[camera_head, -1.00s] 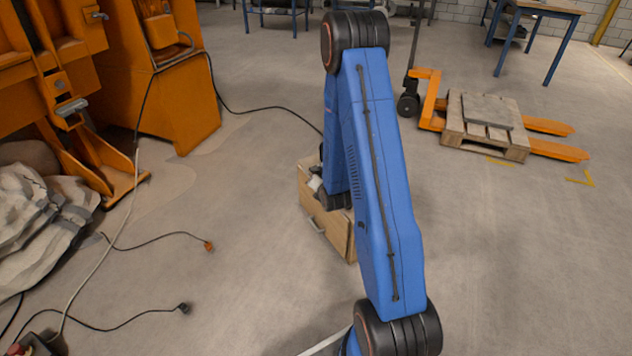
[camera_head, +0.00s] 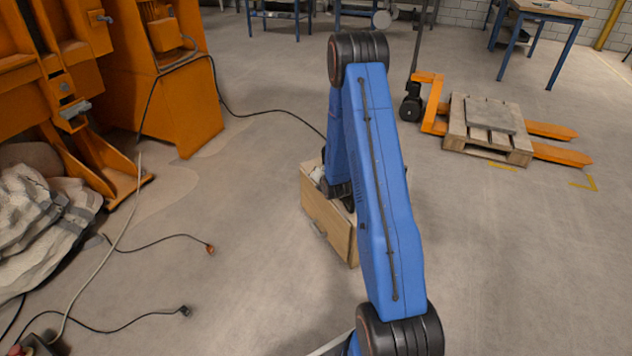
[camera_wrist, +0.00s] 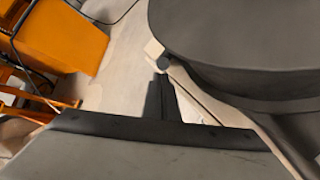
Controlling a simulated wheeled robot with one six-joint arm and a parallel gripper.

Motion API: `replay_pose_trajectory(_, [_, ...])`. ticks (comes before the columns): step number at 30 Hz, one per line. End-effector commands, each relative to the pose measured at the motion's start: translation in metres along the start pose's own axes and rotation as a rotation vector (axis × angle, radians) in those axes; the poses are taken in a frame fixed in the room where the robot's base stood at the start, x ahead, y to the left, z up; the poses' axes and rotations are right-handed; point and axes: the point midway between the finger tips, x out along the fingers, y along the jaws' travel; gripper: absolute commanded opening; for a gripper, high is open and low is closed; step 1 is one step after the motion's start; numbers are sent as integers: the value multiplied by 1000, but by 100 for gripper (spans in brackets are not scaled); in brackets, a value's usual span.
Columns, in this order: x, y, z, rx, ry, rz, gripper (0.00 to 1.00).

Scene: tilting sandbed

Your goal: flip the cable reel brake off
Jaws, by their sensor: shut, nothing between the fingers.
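I cannot make out a cable reel or its brake for certain in either view. A dark and reddish object (camera_head: 40,343), cut off at the lower left of the head view, has a pale cable at it; I cannot tell what it is. In the wrist view a narrow dark part, which looks like my gripper (camera_wrist: 162,88), points up the picture; it is shut and empty.
Black cables lie on the floor at left, one with an orange end (camera_head: 210,249), one with a black plug (camera_head: 184,311). An orange machine (camera_head: 180,105) and crumpled cloth (camera_head: 40,215) stand left. A pallet (camera_head: 488,130) on an orange pallet jack is at right.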

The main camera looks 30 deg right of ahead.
Motion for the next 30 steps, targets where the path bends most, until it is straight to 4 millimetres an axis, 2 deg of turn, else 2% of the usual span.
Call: replay_pose_trajectory(30, [0, 8, 6, -19, 51, -75, 0])
